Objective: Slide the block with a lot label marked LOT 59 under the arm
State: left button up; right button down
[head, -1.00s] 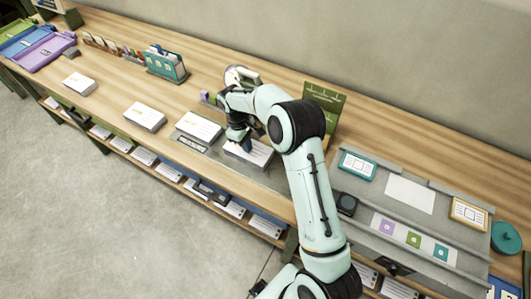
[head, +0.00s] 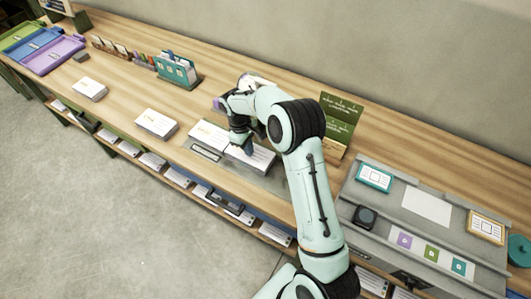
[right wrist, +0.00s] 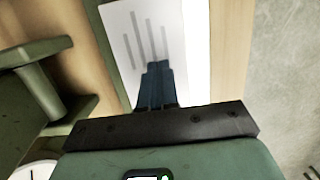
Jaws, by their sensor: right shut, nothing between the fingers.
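Several white paper blocks lie on the wooden counter in the head view: a far-left block (head: 90,89), a middle block (head: 156,123), a block on a grey plate (head: 205,134), and a block under my right gripper (head: 262,159). Their lot labels are too small to read. My right gripper (head: 243,148) is shut and empty, its fingertips at the top of that last block. In the right wrist view its dark blue fingers (right wrist: 158,84) overlap the white block (right wrist: 124,38), which has grey lines. A dark green bracket-like part (right wrist: 42,88) stands left of it. My left gripper is not in view.
A green sign (head: 340,118) stands behind my arm. A teal card holder (head: 178,70) and coloured trays (head: 52,55) stand at the back left. Part of a white dial (right wrist: 35,171) shows in the wrist view.

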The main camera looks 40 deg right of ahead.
jog(key=shift+w+a+r, duration=0.1)
jog(key=shift+w+a, duration=0.05)
jog(key=w+a, duration=0.1)
jog(key=w, duration=0.2)
jog(key=w+a+p, duration=0.1)
jog(key=w, duration=0.3)
jog(key=w+p, duration=0.1)
jog(key=w, duration=0.2)
jog(key=shift+w+a, duration=0.4)
jog(key=shift+w, duration=0.2)
jog(key=shift+a+r, duration=0.15)
jog(key=shift+r, duration=0.05)
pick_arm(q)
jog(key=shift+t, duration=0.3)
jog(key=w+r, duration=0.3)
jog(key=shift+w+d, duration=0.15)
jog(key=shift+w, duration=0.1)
pick_arm(e)
jog(key=shift+w+f, duration=0.1)
